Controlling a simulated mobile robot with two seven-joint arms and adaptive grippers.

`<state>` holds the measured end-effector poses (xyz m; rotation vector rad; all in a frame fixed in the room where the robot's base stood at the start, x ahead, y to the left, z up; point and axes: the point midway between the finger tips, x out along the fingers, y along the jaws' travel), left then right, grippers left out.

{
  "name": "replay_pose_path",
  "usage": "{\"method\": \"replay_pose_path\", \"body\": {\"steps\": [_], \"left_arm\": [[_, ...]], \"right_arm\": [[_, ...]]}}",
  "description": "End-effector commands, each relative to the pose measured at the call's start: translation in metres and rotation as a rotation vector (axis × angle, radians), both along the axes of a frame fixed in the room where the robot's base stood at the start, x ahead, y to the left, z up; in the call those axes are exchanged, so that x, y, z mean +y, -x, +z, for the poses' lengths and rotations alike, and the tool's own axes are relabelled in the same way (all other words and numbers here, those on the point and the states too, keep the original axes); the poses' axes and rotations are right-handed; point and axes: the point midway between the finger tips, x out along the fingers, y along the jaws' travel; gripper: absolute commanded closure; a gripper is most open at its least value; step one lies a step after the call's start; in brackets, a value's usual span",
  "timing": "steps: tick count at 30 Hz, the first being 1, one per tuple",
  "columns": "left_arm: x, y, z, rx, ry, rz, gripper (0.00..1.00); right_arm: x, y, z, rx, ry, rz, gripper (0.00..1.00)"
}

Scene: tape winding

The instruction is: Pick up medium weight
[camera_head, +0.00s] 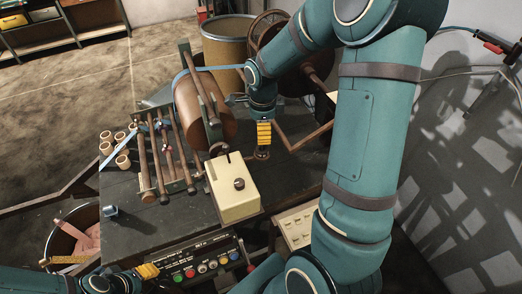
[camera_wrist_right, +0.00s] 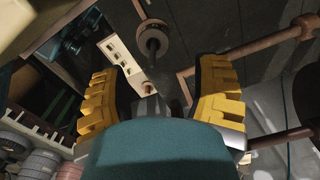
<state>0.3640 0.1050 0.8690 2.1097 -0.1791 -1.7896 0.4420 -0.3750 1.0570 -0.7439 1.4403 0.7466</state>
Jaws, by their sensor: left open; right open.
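No weight can be clearly told by size as the medium one. My right gripper (camera_head: 264,134) is open, pointing down over the machine table. In the right wrist view its two yellow fingers (camera_wrist_right: 165,95) are apart with nothing held between them. A round dark piece on a stem (camera_wrist_right: 153,42) shows beyond the fingers. A small round dark piece (camera_head: 262,153) also shows just below the right gripper in the head view; contact cannot be told. My left gripper (camera_head: 147,271) is low at the front left, partly cut off, away from the machine parts.
A cream box with a knob (camera_head: 233,190) stands on the dark table (camera_head: 130,235). Wooden rollers (camera_head: 165,160) and a large brown drum (camera_head: 205,110) are left of my right gripper. A cream slotted tray (camera_head: 298,226) lies lower right. A bin (camera_head: 68,235) stands front left.

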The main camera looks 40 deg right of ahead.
Motion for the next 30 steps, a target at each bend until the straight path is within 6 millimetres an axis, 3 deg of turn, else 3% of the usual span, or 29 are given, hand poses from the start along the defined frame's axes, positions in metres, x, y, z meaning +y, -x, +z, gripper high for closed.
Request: {"method": "replay_pose_path", "body": {"steps": [3, 11, 19, 29, 30], "left_arm": [[0.000, 0.000, -0.002, 0.000, -0.001, 0.001, 0.53], [0.000, 0.000, -0.002, -0.001, -0.001, 0.000, 0.53], [0.000, 0.000, -0.002, -0.001, -0.001, 0.000, 0.53], [0.000, 0.000, -0.002, -0.001, -0.001, 0.000, 0.53], [0.000, 0.000, -0.002, -0.001, -0.001, 0.000, 0.53]], "right_arm": [[0.001, 0.000, -0.017, 0.002, 0.000, 0.002, 0.37], [0.002, 0.001, -0.035, 0.002, -0.002, 0.002, 0.37], [0.004, 0.001, -0.071, 0.002, -0.001, 0.001, 0.37], [0.004, 0.000, -0.077, -0.001, 0.000, 0.003, 0.37], [0.004, 0.000, -0.077, -0.001, 0.000, 0.003, 0.46]]}}
